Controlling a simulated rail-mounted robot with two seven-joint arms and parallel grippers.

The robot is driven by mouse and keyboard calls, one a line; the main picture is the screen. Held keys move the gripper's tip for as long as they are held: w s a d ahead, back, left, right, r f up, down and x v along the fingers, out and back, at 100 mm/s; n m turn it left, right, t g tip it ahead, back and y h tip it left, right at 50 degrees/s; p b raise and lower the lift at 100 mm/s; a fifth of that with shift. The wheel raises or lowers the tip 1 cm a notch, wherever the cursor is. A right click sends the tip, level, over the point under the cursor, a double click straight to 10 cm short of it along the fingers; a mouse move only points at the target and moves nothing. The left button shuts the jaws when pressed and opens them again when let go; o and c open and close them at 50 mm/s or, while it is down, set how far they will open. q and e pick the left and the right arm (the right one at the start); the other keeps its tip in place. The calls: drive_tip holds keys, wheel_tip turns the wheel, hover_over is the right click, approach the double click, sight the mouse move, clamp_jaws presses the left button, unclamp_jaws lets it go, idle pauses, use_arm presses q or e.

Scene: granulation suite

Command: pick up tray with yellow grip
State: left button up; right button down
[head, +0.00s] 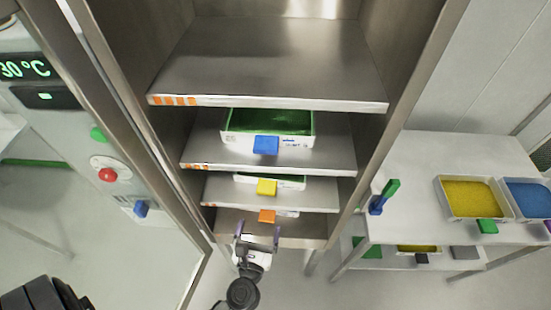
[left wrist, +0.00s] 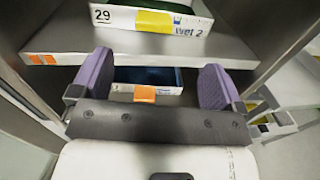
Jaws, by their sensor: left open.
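The tray with the yellow grip (head: 292,183) is a white tray with green contents on the third visible shelf of a steel cabinet. Its yellow grip (head: 266,187) faces out at the front. In the left wrist view the tray (left wrist: 198,28) is at the top, marked "29" and "wet 2", with its yellow grip (left wrist: 153,20) in the middle. My left gripper (head: 257,236) is open and empty, in front of the cabinet and lower in the picture than this tray. Its purple fingers (left wrist: 156,82) appear either side of an orange grip below. My right gripper is out of view.
A tray with a blue grip (head: 266,145) sits one shelf above. The orange-grip tray (left wrist: 145,94) sits one shelf below. The open glass door (head: 130,110) is on the left. A white table (head: 410,160) with trays stands on the right.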

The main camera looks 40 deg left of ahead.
sight(265, 193)
use_arm(q)
drive_tip(key=shift+n, duration=0.4)
drive_tip(key=shift+a+f+p+x, duration=0.15)
drive_tip(key=shift+p+x, duration=0.2)
drive_tip(key=shift+x, duration=1.85)
drive_tip(key=shift+a+f+p+x, duration=0.15)
drive_tip(key=shift+p+x, duration=0.25)
drive_tip(key=shift+x, duration=1.85)
drive_tip(key=shift+f+p+x, duration=0.2)
drive_tip(key=shift+p+x, duration=0.15)
drive_tip(key=shift+x, duration=1.85)
drive_tip(key=shift+a, duration=0.15)
drive_tip(key=shift+c, duration=0.4)
drive_tip(key=c, duration=1.1)
